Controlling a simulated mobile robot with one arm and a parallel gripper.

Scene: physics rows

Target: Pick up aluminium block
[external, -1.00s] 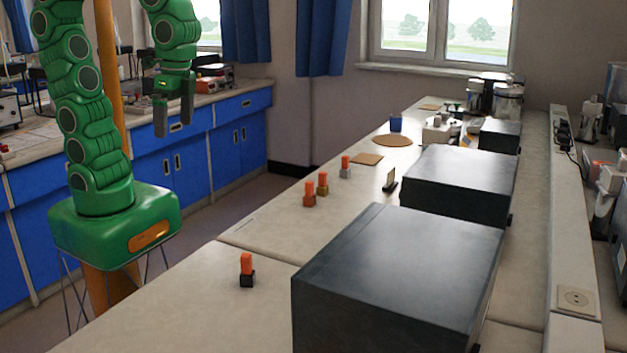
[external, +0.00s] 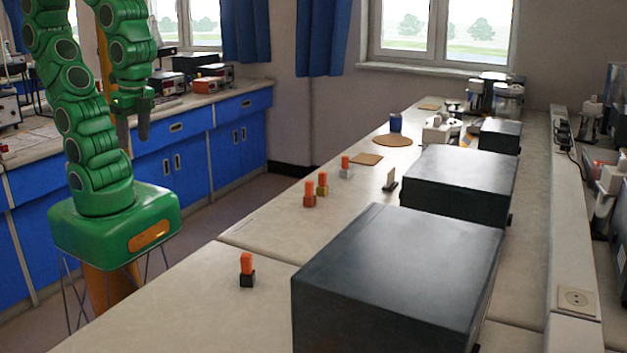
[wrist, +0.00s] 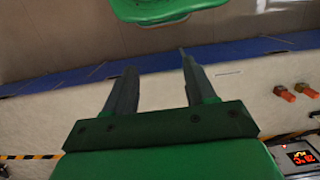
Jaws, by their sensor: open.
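Several small blocks with orange tops stand on the bench. The one with a light grey base (external: 345,172), which looks like the aluminium block, is farthest back in the row. Beside it stand a brass-coloured block (external: 323,191) and a copper-coloured block (external: 309,201). A block with a black base (external: 247,280) stands nearer. My gripper (external: 133,132) is open and empty, off to the left of the bench and well apart from the blocks. In the wrist view my gripper (wrist: 157,64) shows two spread fingers, and two orange-topped blocks show at the right edge; I cannot tell the grey one there.
Large dark boxes (external: 400,270) (external: 460,185) fill the right side of the bench. A small upright item (external: 390,180), a brown round mat (external: 393,140) and a blue cup (external: 396,122) stand farther back.

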